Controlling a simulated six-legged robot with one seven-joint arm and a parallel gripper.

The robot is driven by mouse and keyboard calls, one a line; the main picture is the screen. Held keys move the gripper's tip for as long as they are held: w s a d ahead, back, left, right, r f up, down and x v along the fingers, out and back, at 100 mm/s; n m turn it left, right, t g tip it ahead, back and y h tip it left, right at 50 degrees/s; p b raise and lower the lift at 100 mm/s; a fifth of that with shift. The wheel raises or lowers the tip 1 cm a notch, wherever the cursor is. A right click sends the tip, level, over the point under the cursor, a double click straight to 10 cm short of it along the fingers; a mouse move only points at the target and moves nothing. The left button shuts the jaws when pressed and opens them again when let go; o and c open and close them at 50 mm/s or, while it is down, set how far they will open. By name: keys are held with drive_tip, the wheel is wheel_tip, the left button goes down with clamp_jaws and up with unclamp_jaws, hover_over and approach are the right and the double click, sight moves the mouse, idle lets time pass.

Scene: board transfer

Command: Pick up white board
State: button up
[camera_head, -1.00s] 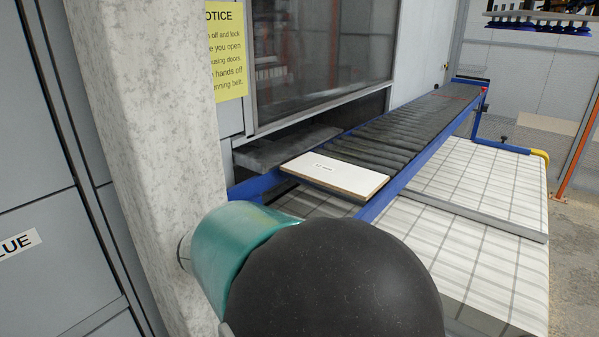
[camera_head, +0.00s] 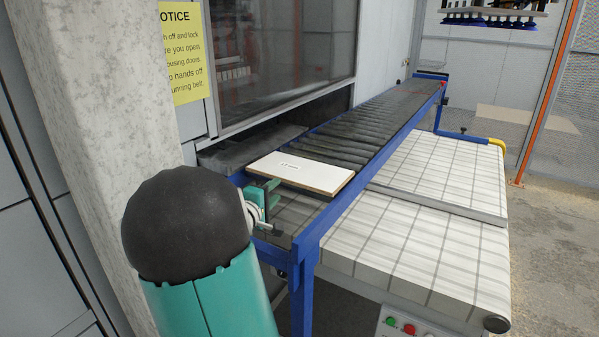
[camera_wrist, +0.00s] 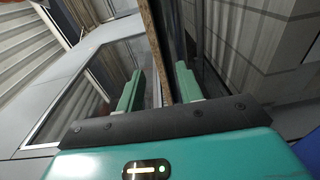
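The white board (camera_head: 300,172), with a brown edge and a small label, lies flat across the near end of the conveyor rollers. My gripper (camera_head: 263,194) is at the board's left near corner, partly hidden by my arm. In the wrist view my gripper (camera_wrist: 159,88) has its two green fingers apart. The board's brown edge (camera_wrist: 158,45) runs lengthwise in the gap between them, with space visible on both sides. I cannot tell how deep the board reaches between the fingers.
The blue-framed conveyor (camera_head: 342,215) runs away to the upper right. A lower white gridded table (camera_head: 420,240) stands along its right side. A concrete pillar (camera_head: 90,120) and a glazed machine housing (camera_head: 285,60) are close on the left. A control box (camera_head: 405,325) sits at the bottom right.

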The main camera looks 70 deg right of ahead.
sight(286, 181)
drive_tip(key=d, duration=0.5)
drive_tip(key=shift+s+d+r, duration=0.1)
drive_tip(key=shift+s, duration=0.2)
clamp_jaws()
